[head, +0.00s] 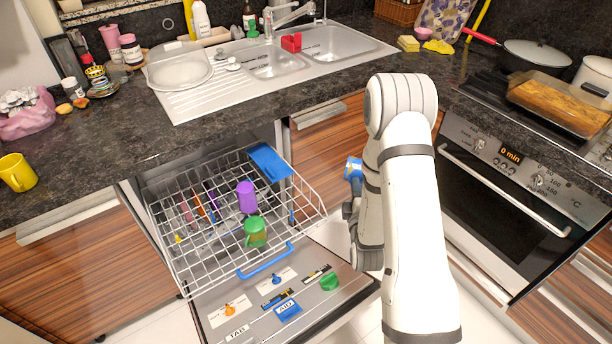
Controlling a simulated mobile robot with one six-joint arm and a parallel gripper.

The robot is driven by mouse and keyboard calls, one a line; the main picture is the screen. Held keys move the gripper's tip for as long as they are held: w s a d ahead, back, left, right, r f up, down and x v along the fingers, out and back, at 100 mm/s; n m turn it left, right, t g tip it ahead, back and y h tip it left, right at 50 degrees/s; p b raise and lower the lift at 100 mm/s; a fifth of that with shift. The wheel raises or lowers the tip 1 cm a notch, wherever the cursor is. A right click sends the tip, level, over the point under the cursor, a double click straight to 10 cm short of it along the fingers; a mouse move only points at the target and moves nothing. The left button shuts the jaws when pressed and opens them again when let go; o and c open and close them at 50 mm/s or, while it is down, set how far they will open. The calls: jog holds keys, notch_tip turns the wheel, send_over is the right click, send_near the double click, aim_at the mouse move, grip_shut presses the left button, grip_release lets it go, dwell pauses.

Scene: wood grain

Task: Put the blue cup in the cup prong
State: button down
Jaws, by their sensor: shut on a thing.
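A blue cup (353,167) shows just left of my arm, partly hidden behind it. My gripper (352,188) is mostly hidden by the arm and is shut on the blue cup, to the right of the dishwasher rack. The wire rack (178,250) is pulled out over the open dishwasher door. A purple cup (246,196) and a green cup (255,232) stand on the rack. Individual cup prongs are too small to tell apart.
A flat blue piece (268,162) sits at the rack's back right, and a blue handle (265,261) is at its front. The open door (225,313) lies below. A yellow mug (17,172) is on the counter at left. The oven (510,190) stands at right.

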jog(key=shift+d+r, duration=0.1)
jog(key=w+a+n+g+y+b, duration=0.1)
jog(key=a+n+g+y+b, duration=0.2)
jog(key=a+n+b, duration=0.4)
jog(key=w+a+f+n+g+y+b, duration=0.1)
jog(key=a+n+y+b, duration=0.4)
jog(key=n+b, duration=0.9)
jog(key=shift+w+a+n+g+b, duration=0.3)
jog(key=shift+w+a+n+g, duration=0.25)
jog(key=shift+a+n+g, duration=1.2)
jog(key=shift+d+f+n+t+b, duration=0.15)
jog(key=shift+d+n+t+b, duration=0.25)
jog(key=shift+t+b, duration=0.2)
jog(key=shift+s, duration=0.15)
